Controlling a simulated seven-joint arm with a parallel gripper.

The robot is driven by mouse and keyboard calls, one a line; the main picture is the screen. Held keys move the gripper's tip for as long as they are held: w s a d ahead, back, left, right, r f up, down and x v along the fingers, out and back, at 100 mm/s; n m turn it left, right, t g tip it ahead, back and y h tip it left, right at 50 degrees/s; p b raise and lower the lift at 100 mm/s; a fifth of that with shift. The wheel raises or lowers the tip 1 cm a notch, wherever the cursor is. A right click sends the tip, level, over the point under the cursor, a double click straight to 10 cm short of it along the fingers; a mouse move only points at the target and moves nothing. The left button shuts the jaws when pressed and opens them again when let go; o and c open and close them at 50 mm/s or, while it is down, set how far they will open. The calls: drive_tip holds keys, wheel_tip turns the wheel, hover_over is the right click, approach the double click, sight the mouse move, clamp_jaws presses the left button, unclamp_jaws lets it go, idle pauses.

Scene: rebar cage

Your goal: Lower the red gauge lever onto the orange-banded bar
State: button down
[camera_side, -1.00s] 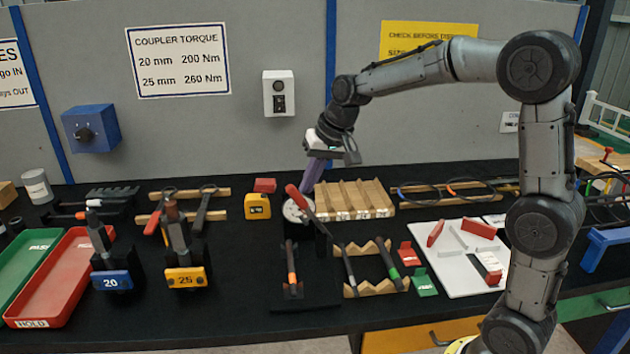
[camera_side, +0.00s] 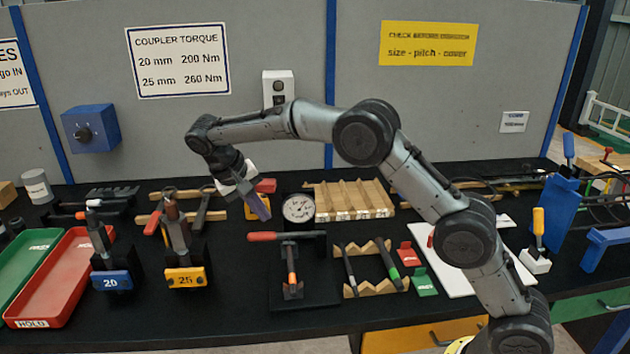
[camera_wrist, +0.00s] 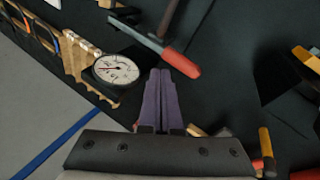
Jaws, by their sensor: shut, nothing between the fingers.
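The red gauge lever (camera_side: 275,236) lies about level, its red grip to the left and its dark arm running right. It crosses the far end of the orange-banded bar (camera_side: 291,268), which rests on a black stand; I cannot tell whether they touch. The round dial gauge (camera_side: 298,208) stands just behind the lever. In the wrist view the red grip (camera_wrist: 182,62) is just beyond my fingertips, with the dial (camera_wrist: 117,69) to the left. My gripper (camera_side: 264,216), with purple fingers, is shut and empty, above and behind the grip's left end, apart from it.
A yellow tape measure (camera_side: 257,208) and a red block are behind my fingers. The 25 mm tool stand (camera_side: 187,277) is to the left. A notched wooden rack (camera_side: 352,200) is behind right, and wooden cradles with two bars (camera_side: 372,268) are at right.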

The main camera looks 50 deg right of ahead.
drive_tip(key=shift+w+a+f, duration=0.3)
drive_tip(key=shift+f, duration=0.3)
